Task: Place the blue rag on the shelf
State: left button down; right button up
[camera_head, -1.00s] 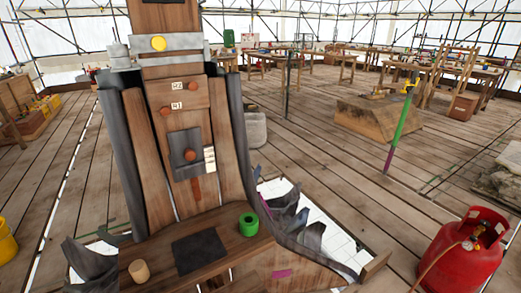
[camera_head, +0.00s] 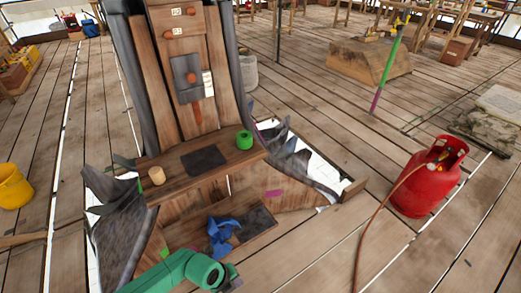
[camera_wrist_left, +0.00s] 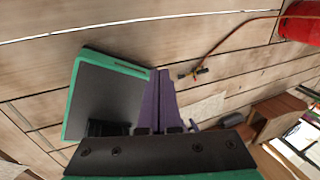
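The blue rag (camera_head: 222,232) lies crumpled on the lower wooden step of the spire base, partly over a dark patch. A wooden ledge (camera_head: 178,162) sits above it, which may be the shelf, with a dark square (camera_head: 205,160) on top. My left arm is green and enters at the bottom of the head view. Its gripper (camera_head: 231,280) is in front of and below the rag, apart from it. In the left wrist view the purple fingers (camera_wrist_left: 163,78) are together with nothing seen between them. My right gripper is not in view.
Grey jagged sheets (camera_head: 118,225) flank the base. A red gas cylinder (camera_head: 428,178) with a hose stands at right. A yellow bucket (camera_head: 13,186) stands at left. Plank floor lies between.

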pick_arm(q)
jog(key=w+d+r+n+t+h, duration=0.2)
jog(key=w+n+t+h, duration=0.3)
jog(key=n, duration=0.4)
jog(key=a+f+n+t+y, duration=0.1)
jog(key=a+f+n+y, duration=0.4)
jog(key=a+f+n, duration=0.5)
jog(key=s+a+f+n+g+y, duration=0.1)
jog(key=s+a+f+n, duration=0.1)
jog(key=s+a+f, duration=0.3)
jog(key=s+a+f+n+g+y, duration=0.1)
jog(key=s+a+n+y, duration=0.1)
jog(key=s+a, duration=0.3)
jog(key=s+f+n+g, duration=0.2)
jog(key=s, duration=0.7)
jog(key=s+f+n+g, duration=0.2)
jog(key=s, duration=0.7)
jog(key=shift+a+f+g, duration=0.15)
jog(key=shift+f+g, duration=0.15)
jog(key=shift+f, duration=0.1)
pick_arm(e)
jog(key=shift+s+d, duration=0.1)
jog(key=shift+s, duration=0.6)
